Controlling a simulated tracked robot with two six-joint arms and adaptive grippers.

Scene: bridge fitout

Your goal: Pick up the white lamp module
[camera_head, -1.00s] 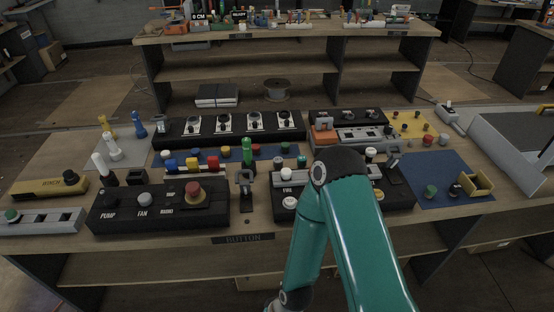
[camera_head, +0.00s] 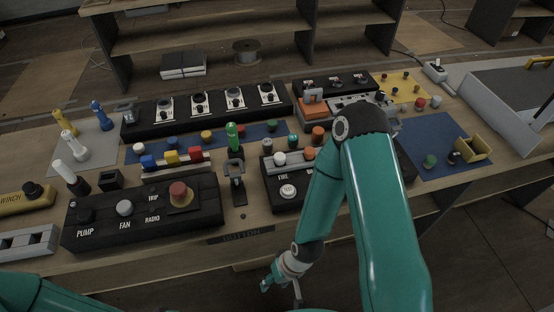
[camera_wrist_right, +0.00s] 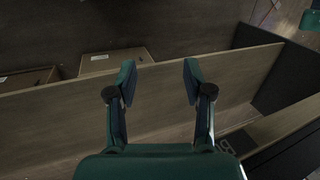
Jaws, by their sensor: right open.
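A small white round-topped piece (camera_head: 280,159), which looks like the white lamp module, stands at the rear left of the black FIRE panel (camera_head: 285,205), beside an orange one. I cannot tell its exact form at this size. My right gripper (camera_head: 282,288) hangs in front of the table's front edge, below the top and well apart from the white piece. In the right wrist view my right gripper (camera_wrist_right: 160,80) is open, with nothing between its fingers. My right arm hides the right part of the FIRE panel. My left gripper is out of view.
A green-handled lever (camera_head: 234,138) and a black toggle (camera_head: 236,185) stand left of the FIRE panel. A blue mat (camera_head: 435,135) lies right. The wrist view shows the bench's wooden boards (camera_wrist_right: 60,115) and floor boxes (camera_wrist_right: 115,60).

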